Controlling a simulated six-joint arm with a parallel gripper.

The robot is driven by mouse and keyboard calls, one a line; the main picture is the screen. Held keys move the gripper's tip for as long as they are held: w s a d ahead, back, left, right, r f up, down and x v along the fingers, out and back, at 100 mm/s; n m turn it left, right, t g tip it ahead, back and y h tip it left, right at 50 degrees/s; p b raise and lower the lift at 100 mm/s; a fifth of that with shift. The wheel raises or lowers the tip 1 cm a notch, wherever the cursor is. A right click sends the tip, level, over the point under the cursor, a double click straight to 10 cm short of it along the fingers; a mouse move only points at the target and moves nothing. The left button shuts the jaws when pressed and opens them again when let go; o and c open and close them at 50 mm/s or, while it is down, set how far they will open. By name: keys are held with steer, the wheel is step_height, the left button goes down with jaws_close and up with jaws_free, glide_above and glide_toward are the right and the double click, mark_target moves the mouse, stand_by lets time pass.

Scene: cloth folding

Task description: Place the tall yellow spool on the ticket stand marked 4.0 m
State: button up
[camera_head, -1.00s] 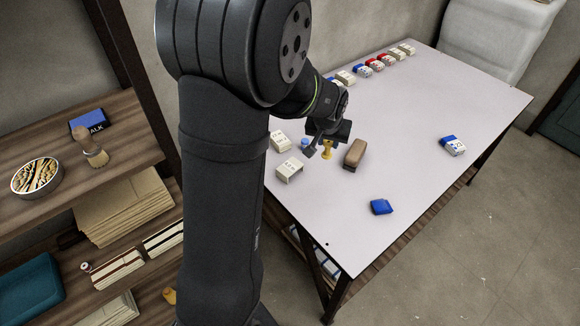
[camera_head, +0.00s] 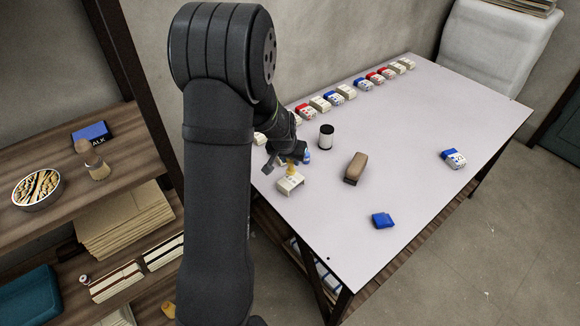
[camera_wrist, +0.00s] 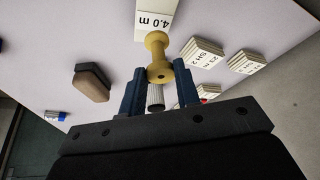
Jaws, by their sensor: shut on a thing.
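The yellow spool (camera_head: 291,169) is waisted, with wide ends. It is between the two fingers of my gripper (camera_head: 290,160), which is shut on it. The wrist view shows the spool (camera_wrist: 158,48) in front of the fingers (camera_wrist: 160,90). The ticket stand marked 4.0 m (camera_wrist: 155,18) is a white block just beyond the spool there. In the head view this stand (camera_head: 290,184) lies directly below the spool, near the table's left edge. I cannot tell whether the spool's bottom touches the stand.
A black-and-white cylinder (camera_head: 326,136) and a brown block brush (camera_head: 356,167) are farther right. A blue block (camera_head: 382,220) lies in front. Ticket blocks (camera_head: 361,84) line the back.

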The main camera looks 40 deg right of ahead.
mark_target(290, 166)
steer(key=shift+f, duration=1.75)
steer(key=shift+f, duration=0.15)
steer(key=o, duration=0.9)
steer(key=shift+o, duration=0.2)
steer(key=v, duration=1.2)
steer(key=x, duration=1.2)
